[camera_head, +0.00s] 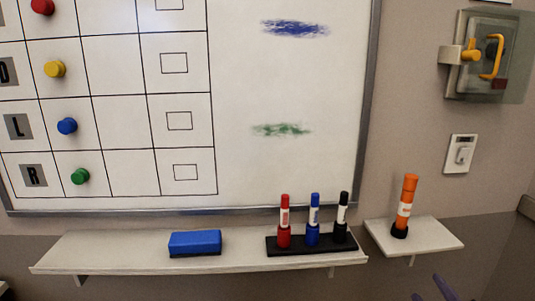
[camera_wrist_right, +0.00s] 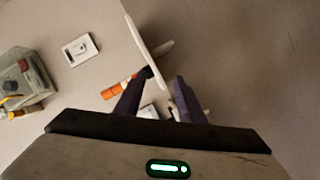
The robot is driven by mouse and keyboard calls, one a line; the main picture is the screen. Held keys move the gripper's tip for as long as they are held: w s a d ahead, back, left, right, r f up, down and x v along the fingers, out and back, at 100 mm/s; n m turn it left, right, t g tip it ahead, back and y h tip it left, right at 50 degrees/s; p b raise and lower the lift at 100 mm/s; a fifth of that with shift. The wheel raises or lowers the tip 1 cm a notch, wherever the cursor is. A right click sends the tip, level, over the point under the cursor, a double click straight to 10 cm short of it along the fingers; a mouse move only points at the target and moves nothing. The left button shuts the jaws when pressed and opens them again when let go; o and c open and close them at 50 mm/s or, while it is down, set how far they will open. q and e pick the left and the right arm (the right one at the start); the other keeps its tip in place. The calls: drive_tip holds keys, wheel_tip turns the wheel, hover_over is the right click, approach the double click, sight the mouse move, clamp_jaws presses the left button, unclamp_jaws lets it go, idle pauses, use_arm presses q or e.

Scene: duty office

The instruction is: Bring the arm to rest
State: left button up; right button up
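My right gripper (camera_head: 432,291) shows only as two dark purple fingertips at the bottom right edge of the head view, in front of and below the small shelf. In the right wrist view, its two fingers (camera_wrist_right: 160,95) stand apart with a gap between them, and I see nothing held. Pale pieces show behind the gap; I cannot tell what they are. My left gripper is not in view.
A small shelf (camera_head: 415,237) holds an upright orange tube (camera_head: 405,206). A long shelf (camera_head: 110,250) holds a blue eraser (camera_head: 195,243) and a black rack with red, blue and black markers (camera_head: 312,235). A whiteboard (camera_head: 300,80), wall box (camera_head: 490,60) and switch (camera_head: 460,154) are behind.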

drive_tip(key=s+a+f+m+g+y, duration=0.2)
drive_tip(key=s+a+f+m+g, duration=0.3)
drive_tip(key=s+f, duration=0.6)
drive_tip(key=s+a+f+m+g+y, duration=0.2)
drive_tip(key=s+a+f+g, duration=0.3)
drive_tip(key=s+f, duration=0.6)
drive_tip(key=w+a+f+t+y, duration=0.2)
drive_tip(key=a+f+t, duration=0.1)
drive_tip(key=f, duration=0.6)
drive_tip(key=shift+w+a+f+n+t, duration=0.3)
drive_tip(key=shift+w+a+f+t, duration=0.1)
drive_tip(key=shift+t, duration=0.1)
drive_tip(key=shift+c, duration=0.5)
